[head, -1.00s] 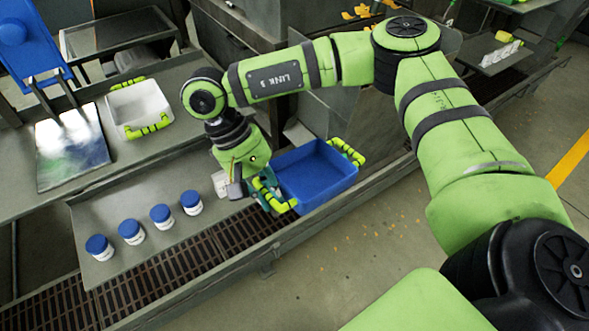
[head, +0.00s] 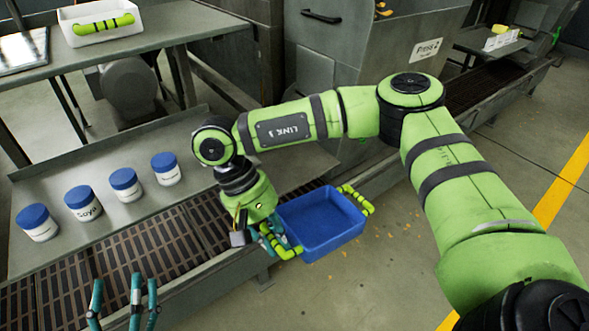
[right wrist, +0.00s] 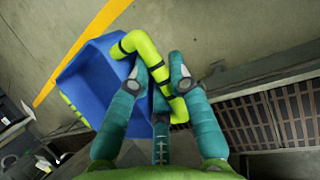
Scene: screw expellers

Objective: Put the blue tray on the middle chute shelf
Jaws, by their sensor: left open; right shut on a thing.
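The blue tray (head: 320,232) is an empty open box with a yellow-green handle at each end. It is held above the floor, just right of the grated trough. My right gripper (head: 272,236) is shut on the tray's near-left handle. In the right wrist view, the fingers (right wrist: 160,82) close around the handle (right wrist: 150,60) and the tray (right wrist: 80,88) extends left. My left gripper (head: 125,287) is open and empty at the lower left, over the grating. A grey metal shelf (head: 120,165) lies at the left; I cannot tell whether it is the middle chute shelf.
Several white jars with blue lids (head: 123,184) stand along the grey shelf. A brown grating (head: 130,250) with a raised metal edge runs in front. A white tray (head: 98,22) stands on the table behind. A grey cabinet (head: 375,55) stands at the back; open floor lies right.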

